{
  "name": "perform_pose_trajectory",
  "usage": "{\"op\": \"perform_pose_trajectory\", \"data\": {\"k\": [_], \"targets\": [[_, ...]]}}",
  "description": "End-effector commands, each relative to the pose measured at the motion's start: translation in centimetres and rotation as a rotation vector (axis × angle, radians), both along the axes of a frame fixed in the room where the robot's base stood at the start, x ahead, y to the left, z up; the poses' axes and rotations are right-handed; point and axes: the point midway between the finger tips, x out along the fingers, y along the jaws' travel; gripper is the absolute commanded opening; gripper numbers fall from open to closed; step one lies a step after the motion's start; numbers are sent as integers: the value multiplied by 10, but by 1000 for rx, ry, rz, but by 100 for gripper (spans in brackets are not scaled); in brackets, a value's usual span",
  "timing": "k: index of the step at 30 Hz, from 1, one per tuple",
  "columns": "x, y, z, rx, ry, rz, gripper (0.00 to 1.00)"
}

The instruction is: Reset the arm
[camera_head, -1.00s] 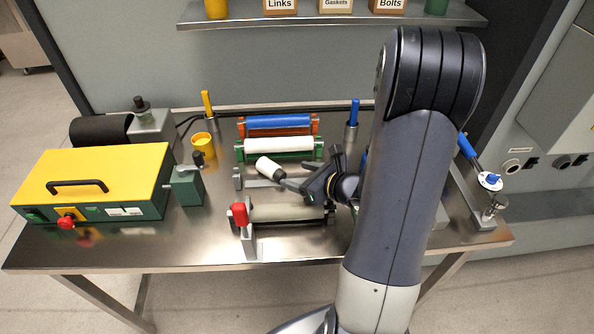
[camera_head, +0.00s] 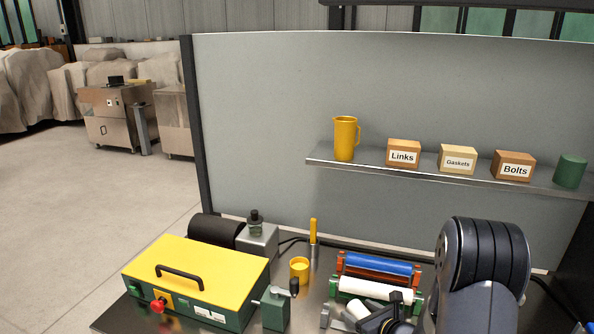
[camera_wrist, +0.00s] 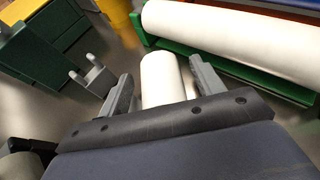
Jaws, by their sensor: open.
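My arm (camera_head: 486,270) stands at the lower right of the head view, bent over the steel bench. My gripper (camera_wrist: 160,92) is open in the wrist view, its two grey fingers apart. A short white cylinder (camera_wrist: 162,80) lies between and just beyond the fingers; whether they touch it I cannot tell. In the head view my gripper (camera_head: 372,322) is low at the bottom edge and partly cut off, beside the white cylinder (camera_head: 357,309).
A white roller in a green holder (camera_head: 365,288) and a blue roller (camera_head: 378,263) lie close behind my gripper. A yellow-topped machine (camera_head: 195,275) and a yellow cup (camera_head: 299,268) stand left. A shelf (camera_head: 450,178) with a yellow jug (camera_head: 345,138) and labelled boxes hangs above.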

Motion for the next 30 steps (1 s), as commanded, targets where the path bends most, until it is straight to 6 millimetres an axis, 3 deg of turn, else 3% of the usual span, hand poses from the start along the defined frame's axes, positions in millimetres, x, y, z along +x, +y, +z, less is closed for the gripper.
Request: {"op": "perform_pose_trajectory", "data": {"k": [14, 22, 24, 30], "targets": [[0, 0, 9, 0, -1, 0, 63], [0, -1, -7, 0, 0, -1, 63], [-9, -7, 7, -2, -3, -4, 63], [-41, -23, 18, -2, -3, -5, 63]]}}
